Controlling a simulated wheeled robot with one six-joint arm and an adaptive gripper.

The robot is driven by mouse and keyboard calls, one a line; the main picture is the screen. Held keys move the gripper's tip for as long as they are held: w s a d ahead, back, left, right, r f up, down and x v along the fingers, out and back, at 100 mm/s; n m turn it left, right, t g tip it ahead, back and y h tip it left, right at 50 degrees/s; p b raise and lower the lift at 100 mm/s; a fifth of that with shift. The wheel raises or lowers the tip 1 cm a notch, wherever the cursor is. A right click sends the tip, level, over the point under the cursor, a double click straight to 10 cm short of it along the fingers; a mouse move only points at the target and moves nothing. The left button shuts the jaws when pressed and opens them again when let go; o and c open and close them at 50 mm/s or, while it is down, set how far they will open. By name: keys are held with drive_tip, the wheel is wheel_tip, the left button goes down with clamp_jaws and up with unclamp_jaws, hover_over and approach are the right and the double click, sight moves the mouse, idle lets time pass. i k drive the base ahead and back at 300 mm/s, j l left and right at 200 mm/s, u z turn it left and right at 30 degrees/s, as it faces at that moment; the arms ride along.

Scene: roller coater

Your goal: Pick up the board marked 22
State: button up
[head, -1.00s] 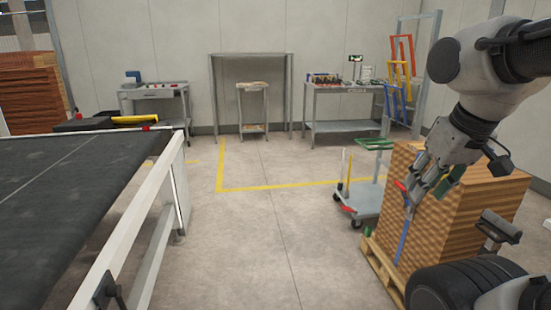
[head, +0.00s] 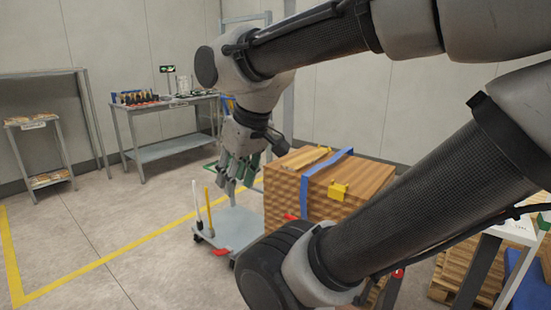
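A stack of brown wooden boards (head: 345,180) stands right of centre, with a blue strap (head: 306,195) around it and a small yellow piece (head: 338,191) on its top. I can read no number 22 on any board. My gripper (head: 238,185) hangs pointing down to the left of the stack, apart from it as far as I can see. Its fingers are small and partly overlap, so I cannot tell whether they are open. I see nothing clearly held. My arm hides the stack's lower right part.
A grey trolley (head: 232,228) with upright white and yellow handles stands on the floor beside the stack. A workbench (head: 175,150) with tools is behind. A small shelf stand (head: 45,150) is at left. The left floor is clear. A pallet (head: 455,275) and white table (head: 515,232) are at right.

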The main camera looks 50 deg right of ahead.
sight(295, 164)
drive_tip(key=i+z, duration=0.45)
drive_tip(key=i+j+z, duration=0.2)
drive_tip(key=z, duration=0.25)
drive_tip(key=i+j+z, duration=0.6)
drive_tip(key=z, duration=0.2)
drive_tip(key=i+j+z, duration=0.6)
drive_tip(key=z, duration=0.2)
drive_tip(key=i+j+z, duration=0.1)
drive_tip(key=j+z, duration=0.3)
drive_tip(key=j, duration=0.15)
